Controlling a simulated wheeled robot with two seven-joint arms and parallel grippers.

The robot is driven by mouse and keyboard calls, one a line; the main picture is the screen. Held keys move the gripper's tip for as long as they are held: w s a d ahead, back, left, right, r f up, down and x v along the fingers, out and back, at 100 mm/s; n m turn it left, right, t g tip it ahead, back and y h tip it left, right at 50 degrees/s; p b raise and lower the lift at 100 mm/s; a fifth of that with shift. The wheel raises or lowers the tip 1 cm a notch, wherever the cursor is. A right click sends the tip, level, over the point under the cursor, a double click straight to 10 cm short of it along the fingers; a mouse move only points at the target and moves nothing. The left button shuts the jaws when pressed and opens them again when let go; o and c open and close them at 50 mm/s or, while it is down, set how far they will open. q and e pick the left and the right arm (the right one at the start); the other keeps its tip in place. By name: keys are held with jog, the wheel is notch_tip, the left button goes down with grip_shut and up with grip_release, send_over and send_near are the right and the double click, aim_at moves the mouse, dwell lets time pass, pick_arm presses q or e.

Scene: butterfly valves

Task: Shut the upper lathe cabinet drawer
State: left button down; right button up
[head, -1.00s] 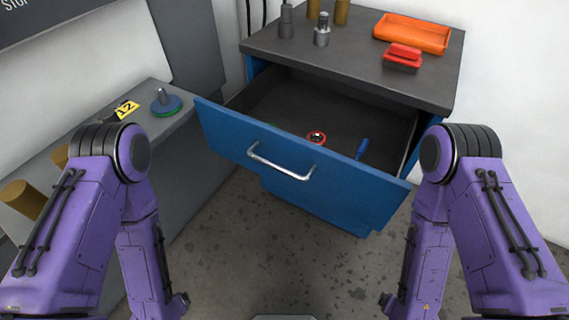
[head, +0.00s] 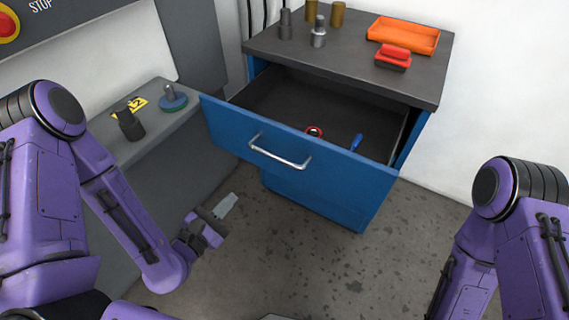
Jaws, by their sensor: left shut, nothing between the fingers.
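The upper drawer (head: 228,133) of the blue lathe cabinet (head: 318,204) is pulled well out. Its silver bar handle (head: 280,157) is on the front panel. Inside lie a red ring-shaped item (head: 314,132) and a blue-handled tool (head: 356,142). My left gripper (head: 222,212) is shut and empty, below and to the left of the handle, apart from the drawer front. My right arm comes in at the lower right, but its gripper is outside the view.
On the cabinet top stand an orange tray (head: 403,35), a red-handled block (head: 393,57), and several metal cylinders. A grey lathe bench (head: 170,130) on the left holds a green-based knob piece (head: 172,98) and a dark cylinder (head: 130,124). The floor before the cabinet is clear.

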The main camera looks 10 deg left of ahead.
pick_arm(q)
jog(key=w+d+n, duration=0.1)
jog(key=w+n, duration=0.1)
jog(key=w, duration=0.2)
jog(key=w+d+r+n, duration=0.1)
jog(key=w+d+n, duration=0.1)
jog(key=w, duration=0.3)
jog(key=w+d+r+n+t+b, duration=0.1)
jog(key=w, duration=0.3)
jog(key=shift+w+d+r+n+h, duration=0.1)
jog(key=shift+w+d+n+h, duration=0.2)
jog(key=shift+d+n, duration=0.1)
jog(key=shift+s, duration=0.1)
